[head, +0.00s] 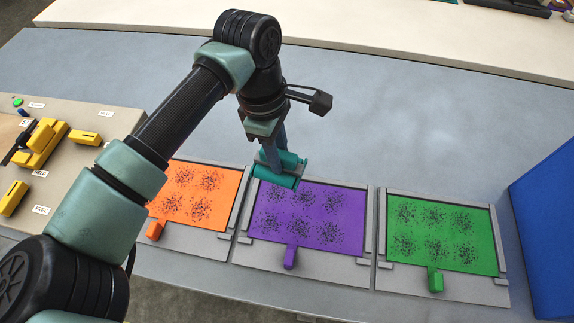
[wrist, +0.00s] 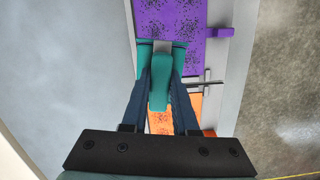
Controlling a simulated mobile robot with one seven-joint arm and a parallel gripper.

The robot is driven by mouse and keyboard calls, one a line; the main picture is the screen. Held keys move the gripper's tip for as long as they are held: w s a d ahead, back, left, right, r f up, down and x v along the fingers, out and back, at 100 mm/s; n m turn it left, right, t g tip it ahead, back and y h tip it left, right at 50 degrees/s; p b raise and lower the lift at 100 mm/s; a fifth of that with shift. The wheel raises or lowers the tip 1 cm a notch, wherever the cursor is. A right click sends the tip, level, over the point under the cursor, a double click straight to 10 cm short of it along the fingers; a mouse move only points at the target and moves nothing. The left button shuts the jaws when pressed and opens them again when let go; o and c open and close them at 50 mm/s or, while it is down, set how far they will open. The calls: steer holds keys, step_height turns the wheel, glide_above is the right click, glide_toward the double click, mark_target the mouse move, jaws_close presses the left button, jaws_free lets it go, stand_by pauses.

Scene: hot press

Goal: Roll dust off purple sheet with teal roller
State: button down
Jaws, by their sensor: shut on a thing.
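The purple sheet (head: 310,215) lies in a grey frame in the middle of the row, with several dark dust patches and a purple tab at its front edge. It also shows at the top of the wrist view (wrist: 172,22). My gripper (head: 272,160) is shut on the teal roller (head: 280,170), at the purple sheet's back left corner. In the wrist view the fingers (wrist: 160,95) close on the roller's teal handle (wrist: 160,75). The arm hides none of the purple dust patches.
An orange sheet (head: 200,190) lies left and a green sheet (head: 440,230) right, both dusty and framed. A beige board (head: 70,165) with yellow tools (head: 45,140) is at the left. A blue block (head: 545,225) stands far right. The grey table behind the frames is clear.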

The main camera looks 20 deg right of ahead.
mark_target(287, 166)
steer(key=shift+w+d+f+n+b, duration=0.1)
steer(key=shift+d+f+n+b, duration=0.1)
steer(key=shift+d+n+b, duration=0.25)
steer(key=shift+w+d+f+n+b, duration=0.1)
steer(key=shift+d+f+n+b, duration=0.1)
steer(key=shift+d+n, duration=0.3)
steer(key=shift+a+f+b, duration=0.1)
steer(key=shift+f+b, duration=1.1)
steer(key=shift+f, duration=1.05)
